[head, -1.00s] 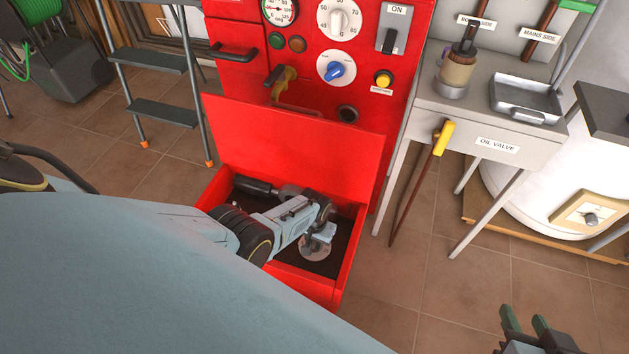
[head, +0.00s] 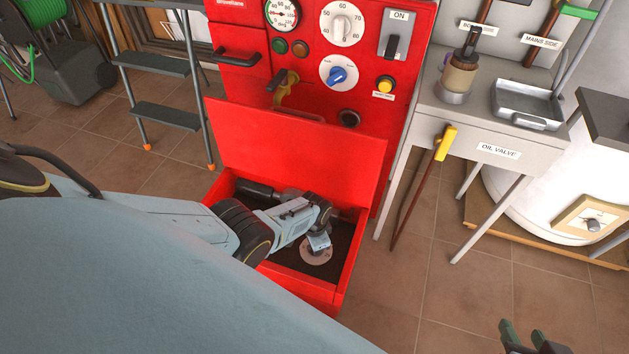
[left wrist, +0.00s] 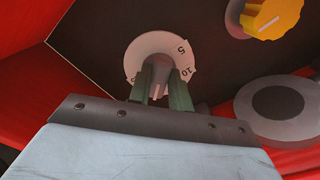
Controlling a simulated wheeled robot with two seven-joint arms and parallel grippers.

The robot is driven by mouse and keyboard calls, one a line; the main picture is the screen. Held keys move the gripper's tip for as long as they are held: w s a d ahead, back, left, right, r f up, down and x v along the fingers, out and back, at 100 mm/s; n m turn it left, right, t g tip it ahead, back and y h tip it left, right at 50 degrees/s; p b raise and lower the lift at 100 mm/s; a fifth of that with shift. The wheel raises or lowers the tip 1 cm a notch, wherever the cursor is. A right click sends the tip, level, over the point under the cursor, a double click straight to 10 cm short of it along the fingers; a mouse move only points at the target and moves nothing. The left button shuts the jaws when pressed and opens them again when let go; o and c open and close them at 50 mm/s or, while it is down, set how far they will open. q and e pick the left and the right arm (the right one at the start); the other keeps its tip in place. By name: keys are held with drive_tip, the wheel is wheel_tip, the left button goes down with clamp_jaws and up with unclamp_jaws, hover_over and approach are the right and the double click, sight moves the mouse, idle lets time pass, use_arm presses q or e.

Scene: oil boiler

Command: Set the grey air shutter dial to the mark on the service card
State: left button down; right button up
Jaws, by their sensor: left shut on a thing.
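The grey air shutter dial (left wrist: 161,72) shows in the left wrist view, on a round white scale (left wrist: 146,50) with the numbers 5 and 10 readable. My left gripper (left wrist: 161,92) is shut on the dial, one green finger on each side. The fingers hide the lower part of the scale, and I cannot read the exact setting. In the head view my left gripper (head: 319,243) reaches down into the open red compartment at the scale (head: 316,256). My right gripper (head: 524,340) is open and empty at the bottom edge, partly cut off. I cannot make out the service card.
A yellow knob (left wrist: 270,17) and a dark round fitting (left wrist: 282,103) sit right of the dial. The compartment's red flap (head: 297,145) stands behind my arm. A grey table (head: 480,125) with a yellow-handled lever (head: 444,145) stands to the right. The floor before it is clear.

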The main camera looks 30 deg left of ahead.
idle(0.3)
use_arm(q)
drive_tip(key=c, duration=1.3)
unclamp_jaws()
wheel_tip(320, 180, up, 3)
drive_tip(key=p, duration=0.2)
drive_tip(key=shift+p, duration=0.3)
use_arm(e)
drive_tip(key=s+d+f+g+h, duration=0.1)
drive_tip(key=s+d+f+g, duration=0.1)
drive_tip(key=s+g, duration=0.15)
drive_tip(key=s+d+f+g+h, duration=0.1)
drive_tip(key=s+d+f+g, duration=0.15)
drive_tip(key=s, duration=0.25)
use_arm(q)
wheel_tip(320, 180, up, 5)
drive_tip(key=p, duration=0.4)
drive_tip(key=shift+f, duration=0.1)
drive_tip(key=shift+r+p, duration=2.35)
drive_tip(key=shift+r, duration=0.45)
use_arm(e)
drive_tip(key=s+d+f+g, duration=0.1)
drive_tip(key=s+d+f, duration=0.1)
drive_tip(key=f, duration=0.8)
drive_tip(key=s+d+f+h, duration=0.1)
drive_tip(key=s+d+f, duration=0.2)
drive_tip(key=f, duration=0.7)
drive_tip(key=shift+s+d+f+g, duration=0.15)
drive_tip(key=shift+d+f+g, duration=0.25)
drive_tip(key=shift+d, duration=0.55)
